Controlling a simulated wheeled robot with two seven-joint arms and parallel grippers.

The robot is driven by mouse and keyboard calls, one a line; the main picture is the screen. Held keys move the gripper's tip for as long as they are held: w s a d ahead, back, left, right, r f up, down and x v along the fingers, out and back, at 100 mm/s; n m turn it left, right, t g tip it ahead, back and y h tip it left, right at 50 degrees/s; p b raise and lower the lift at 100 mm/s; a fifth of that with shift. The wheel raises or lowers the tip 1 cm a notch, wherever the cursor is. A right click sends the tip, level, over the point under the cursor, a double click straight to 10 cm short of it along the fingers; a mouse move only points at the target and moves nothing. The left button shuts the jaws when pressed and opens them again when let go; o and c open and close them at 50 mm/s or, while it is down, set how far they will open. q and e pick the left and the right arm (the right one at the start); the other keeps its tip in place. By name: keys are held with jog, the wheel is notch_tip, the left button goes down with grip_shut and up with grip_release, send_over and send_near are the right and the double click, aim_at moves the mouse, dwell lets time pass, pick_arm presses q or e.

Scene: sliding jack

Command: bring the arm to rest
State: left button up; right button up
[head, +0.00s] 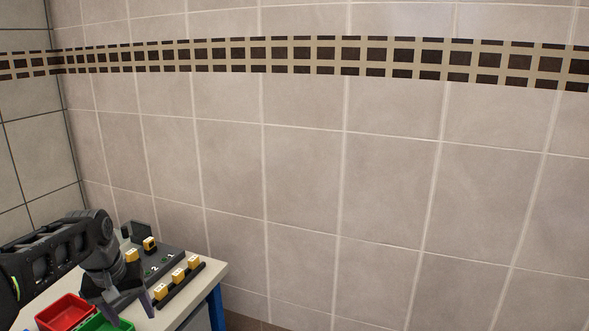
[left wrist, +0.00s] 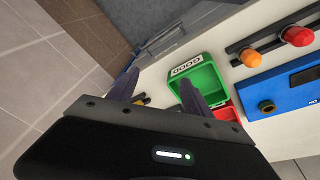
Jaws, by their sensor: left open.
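My left arm comes in from the left in the head view and its gripper (head: 130,314) points down above the white worktable (head: 214,272). The two fingers are apart, and I see nothing between them. In the left wrist view the open fingers (left wrist: 159,78) reach over the table edge, close to a green bin (left wrist: 207,80). I cannot tell whether a finger touches the bin. My right gripper is in neither view.
A red bin (head: 66,311) and the green bin stand below my arm. Yellow blocks (head: 177,275) sit on a dark rail behind the gripper. The left wrist view shows a blue panel (left wrist: 268,92) and an orange knob (left wrist: 250,58). A tiled wall (head: 390,180) rises behind.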

pick_arm(q)
jog(key=w+d+f+m+t+h, duration=0.1)
jog(key=w+d+f, duration=0.2)
jog(key=d+f, duration=0.15)
jog(key=w+d+f+m+t, duration=0.1)
jog(key=w+d+f, duration=0.15)
jog(key=f, duration=0.25)
jog(key=s+d+f+h, duration=0.2)
jog(key=s+d+f, duration=0.2)
jog(key=d+f, duration=0.95)
jog(key=s+d+f+g, duration=0.1)
jog(key=s+d+f, duration=0.3)
jog(key=s, duration=0.4)
jog(key=s+d+f+m+g+h, duration=0.1)
jog(key=s+d+f, duration=0.3)
jog(key=s, duration=0.5)
jog(key=s+d+f+g, duration=0.2)
jog(key=s+d+f, duration=0.2)
jog(key=s+f, duration=0.4)
jog(key=shift+s+d, duration=0.25)
jog(key=shift+s, duration=0.5)
jog(key=shift+f, duration=0.1)
